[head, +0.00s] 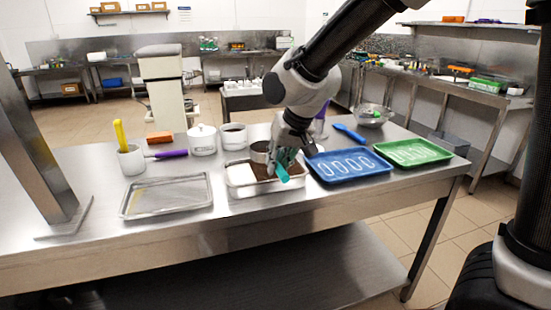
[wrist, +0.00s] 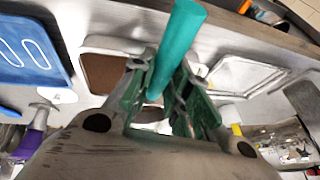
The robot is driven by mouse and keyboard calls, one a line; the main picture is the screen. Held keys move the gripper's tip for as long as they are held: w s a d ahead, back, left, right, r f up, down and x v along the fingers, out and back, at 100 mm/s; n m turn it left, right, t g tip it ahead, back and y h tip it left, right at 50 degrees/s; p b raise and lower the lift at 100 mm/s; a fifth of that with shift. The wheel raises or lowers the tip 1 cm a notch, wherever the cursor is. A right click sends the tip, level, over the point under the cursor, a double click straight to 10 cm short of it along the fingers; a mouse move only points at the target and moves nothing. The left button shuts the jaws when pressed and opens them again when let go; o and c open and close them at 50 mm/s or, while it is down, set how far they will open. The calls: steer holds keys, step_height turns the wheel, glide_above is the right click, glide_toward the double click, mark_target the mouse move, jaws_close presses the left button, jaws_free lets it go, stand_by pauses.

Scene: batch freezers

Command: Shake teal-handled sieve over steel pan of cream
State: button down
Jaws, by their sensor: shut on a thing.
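My gripper (head: 288,160) is shut on the teal handle (head: 282,173) of the sieve, above the right part of the steel pan (head: 262,191). The sieve's metal bowl (head: 259,150) shows just left of the gripper, over the pan's back edge; the arm partly hides it. The pan shows white on its left and brown on its right. In the wrist view the teal handle (wrist: 178,45) stands between the fingers of my gripper (wrist: 166,80). The pan's rim (wrist: 112,42) and a brown surface show beside them; the sieve's bowl is hidden there.
A blue tray (head: 347,178) with white ovals stands close right of the pan, with a green tray (head: 413,163) beyond. An empty metal tray (head: 166,212) lies left. White pots (head: 202,147) stand behind. The table's front strip is clear.

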steer(key=w, duration=0.1)
steer(key=w+a, duration=0.1)
steer(key=w, duration=0.1)
steer(key=shift+w, duration=0.2)
steer(key=shift+s+d, duration=0.3)
steer(key=shift+s, duration=0.6)
steer(key=shift+s+d, duration=0.25)
steer(key=shift+s, duration=0.6)
steer(key=s+a, duration=0.2)
steer(key=a, duration=0.5)
steer(key=shift+a, duration=0.15)
stand_by(2.0)
